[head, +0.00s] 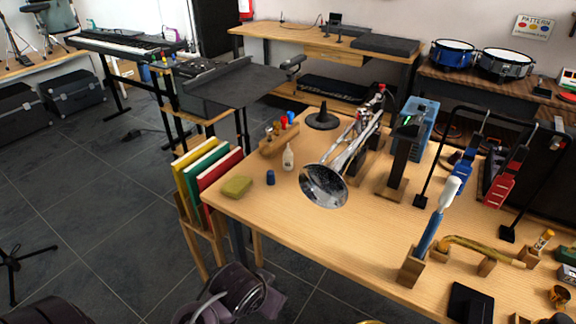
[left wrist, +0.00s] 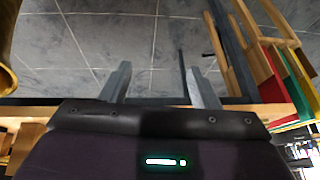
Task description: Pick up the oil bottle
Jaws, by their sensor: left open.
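The oil bottle (head: 288,158) appears to be the small white bottle with a narrow tip. It stands upright on the wooden table (head: 330,243), left of the silver trumpet bell. My left gripper (left wrist: 158,70) is open in the left wrist view, with nothing between its two grey fingers and grey floor tiles beyond. The bottle does not show in that view. In the head view, my dark left arm is low in front of the table, well short of the bottle, and its fingers cannot be made out. My right gripper is not in view.
The trumpet (head: 325,186) is close right of the bottle. A blue cap-like piece (head: 270,177), a green-yellow sponge (head: 237,186) and a wooden holder (head: 277,142) are nearby. Books (head: 203,162) stand at the table's left side. The front middle tabletop is clear.

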